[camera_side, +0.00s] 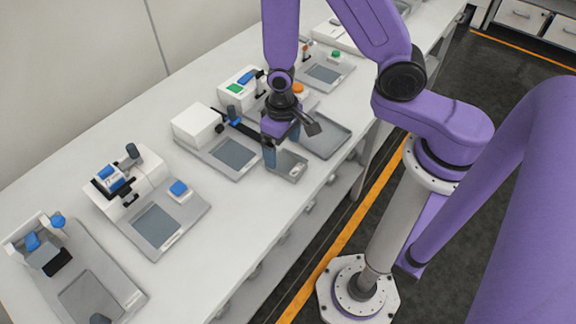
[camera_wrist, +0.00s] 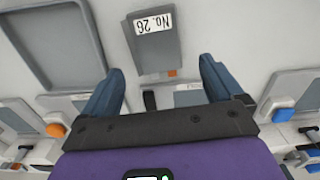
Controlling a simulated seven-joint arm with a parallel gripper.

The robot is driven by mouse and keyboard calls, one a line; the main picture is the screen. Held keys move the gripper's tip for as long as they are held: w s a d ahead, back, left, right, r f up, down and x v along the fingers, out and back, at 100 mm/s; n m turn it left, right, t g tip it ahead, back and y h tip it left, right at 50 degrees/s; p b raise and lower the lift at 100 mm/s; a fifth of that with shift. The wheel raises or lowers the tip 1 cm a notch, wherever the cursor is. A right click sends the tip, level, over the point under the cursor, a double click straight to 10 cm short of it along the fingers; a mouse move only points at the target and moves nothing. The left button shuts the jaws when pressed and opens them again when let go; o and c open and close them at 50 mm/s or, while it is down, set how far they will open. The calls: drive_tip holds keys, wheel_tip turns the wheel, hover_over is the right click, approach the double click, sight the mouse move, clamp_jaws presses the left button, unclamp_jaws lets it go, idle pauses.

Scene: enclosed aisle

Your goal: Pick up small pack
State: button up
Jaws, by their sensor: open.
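My gripper (camera_side: 283,152) is open above the bench, over a small grey plate (camera_side: 289,166) near the front edge. In the wrist view its two blue-grey fingers (camera_wrist: 162,70) are spread apart, with nothing held between them. A grey plate with a white "No. 26" label (camera_wrist: 153,35) lies just beyond the fingertips. A small orange piece (camera_wrist: 172,73) and a small black piece (camera_wrist: 150,99) show between the fingers. I cannot tell for certain which item is the small pack. My gripper hides part of this spot in the side view.
A shallow grey tray (camera_side: 341,146) lies right of my gripper. A white box (camera_side: 198,125) on a grey base stands to the left. Farther left, a blue-topped block (camera_side: 179,188) sits on another base. Several similar stations line the bench, with bare white bench (camera_side: 245,205) along the front.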

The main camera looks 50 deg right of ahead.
sight(282, 161)
drive_tip(key=shift+f, duration=0.2)
drive_tip(key=shift+w+f, duration=0.15)
drive_tip(key=shift+f, duration=2.1)
drive_tip(key=c, duration=1.2)
drive_tip(key=shift+c, duration=0.2)
drive_tip(key=shift+r, duration=0.25)
